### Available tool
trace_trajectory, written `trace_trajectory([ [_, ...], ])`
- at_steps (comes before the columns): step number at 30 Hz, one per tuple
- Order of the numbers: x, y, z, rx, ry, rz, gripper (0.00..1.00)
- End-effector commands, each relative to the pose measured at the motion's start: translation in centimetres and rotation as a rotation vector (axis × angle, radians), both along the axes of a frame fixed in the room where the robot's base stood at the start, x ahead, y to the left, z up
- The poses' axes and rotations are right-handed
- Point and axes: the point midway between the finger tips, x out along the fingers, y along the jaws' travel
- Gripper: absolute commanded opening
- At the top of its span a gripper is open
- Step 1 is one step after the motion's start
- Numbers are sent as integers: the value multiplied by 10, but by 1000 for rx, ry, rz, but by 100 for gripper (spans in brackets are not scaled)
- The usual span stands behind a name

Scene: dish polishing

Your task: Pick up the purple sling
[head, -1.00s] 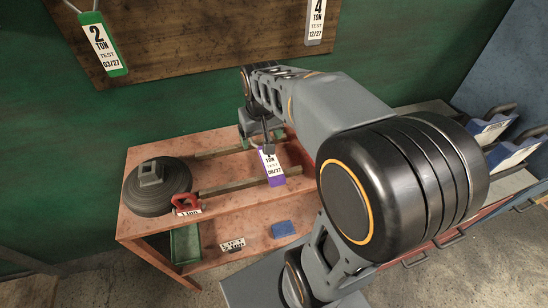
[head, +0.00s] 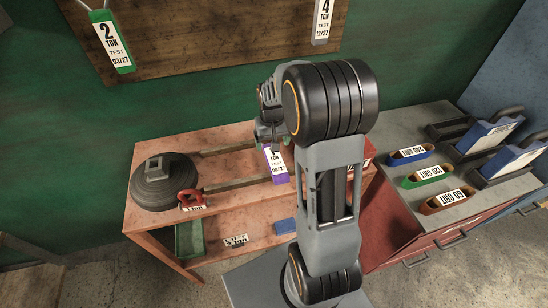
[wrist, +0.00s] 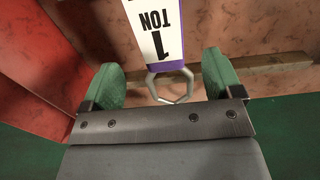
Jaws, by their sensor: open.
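The purple sling (head: 277,165) has a white label reading 1 TON, TEST, 08/27. It shows at the orange table (head: 230,144), at the front of the wooden bars. In the wrist view the sling's label (wrist: 155,30) is at the top, with a purple end and a grey metal ring (wrist: 171,99) below it. My gripper (head: 268,132) is just above and behind the sling in the head view. Its green fingers stand open in the wrist view (wrist: 160,75), one on each side of the ring, with gaps on both sides. My arm hides part of the table.
A dark round weight (head: 163,188) and a red shackle (head: 190,199) are on the table's left. A green bin (head: 189,238) and a blue block (head: 284,226) sit on the lower shelf. A green 2 TON sling (head: 110,40) hangs above. A red cabinet (head: 390,215) stands right.

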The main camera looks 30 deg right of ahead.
Motion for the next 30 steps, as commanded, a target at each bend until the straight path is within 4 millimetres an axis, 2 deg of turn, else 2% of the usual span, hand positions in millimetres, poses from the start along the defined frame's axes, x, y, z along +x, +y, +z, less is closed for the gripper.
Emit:
trace_trajectory([
  [4, 0, 1, -10, 1, 3, 0, 85],
  [12, 0, 1, -45, 0, 1, 1, 85],
  [16, 0, 1, -52, 0, -1, 1, 85],
  [23, 0, 1, -53, 0, -1, 1, 85],
  [30, 0, 1, -52, 0, -1, 0, 62],
])
